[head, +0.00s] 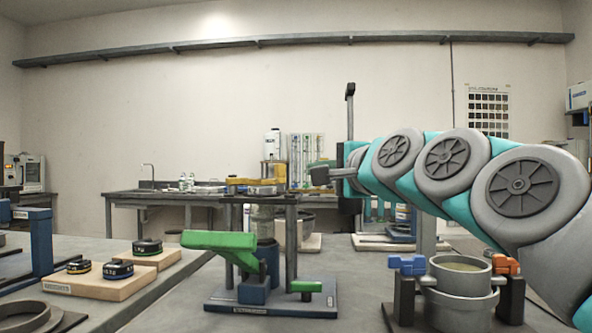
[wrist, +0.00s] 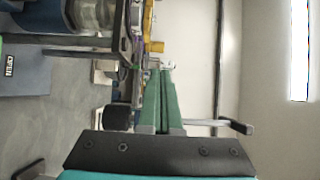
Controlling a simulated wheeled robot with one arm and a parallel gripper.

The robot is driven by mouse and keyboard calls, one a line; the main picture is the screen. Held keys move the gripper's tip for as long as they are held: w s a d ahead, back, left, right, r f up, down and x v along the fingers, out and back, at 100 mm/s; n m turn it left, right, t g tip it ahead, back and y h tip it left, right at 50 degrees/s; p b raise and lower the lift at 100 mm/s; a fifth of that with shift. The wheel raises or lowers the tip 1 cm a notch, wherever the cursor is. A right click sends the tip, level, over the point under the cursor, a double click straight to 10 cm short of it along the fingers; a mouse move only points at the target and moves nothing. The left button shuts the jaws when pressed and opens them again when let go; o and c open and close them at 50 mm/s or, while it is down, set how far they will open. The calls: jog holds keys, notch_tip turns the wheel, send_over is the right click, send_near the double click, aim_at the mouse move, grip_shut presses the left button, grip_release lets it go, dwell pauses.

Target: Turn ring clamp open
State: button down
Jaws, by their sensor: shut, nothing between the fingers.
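My gripper (head: 320,174) is raised in mid-air, pointing left in the head view. In the wrist view its green fingers (wrist: 161,88) lie together, shut and empty. Which part is the ring clamp is not certain. A grey round vessel with a band (head: 462,304) stands at the lower right, with a blue handle (head: 407,265) and an orange handle (head: 505,265) beside its rim. My gripper is above and to the left of it, not touching. The vessel's lower part is cut off by the picture edge.
A stand with a green lever (head: 219,241) is in the middle, near a small green handle (head: 307,287). Black discs lie on a wooden board (head: 110,283) at left. A long bench (head: 150,196) is behind. An OPEN label (wrist: 9,65) shows in the wrist view.

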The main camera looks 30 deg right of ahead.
aim_at(282, 168)
jog(key=w+p, duration=0.1)
jog(key=w, duration=1.2)
jog(key=shift+d, duration=0.1)
jog(key=shift+d, duration=0.1)
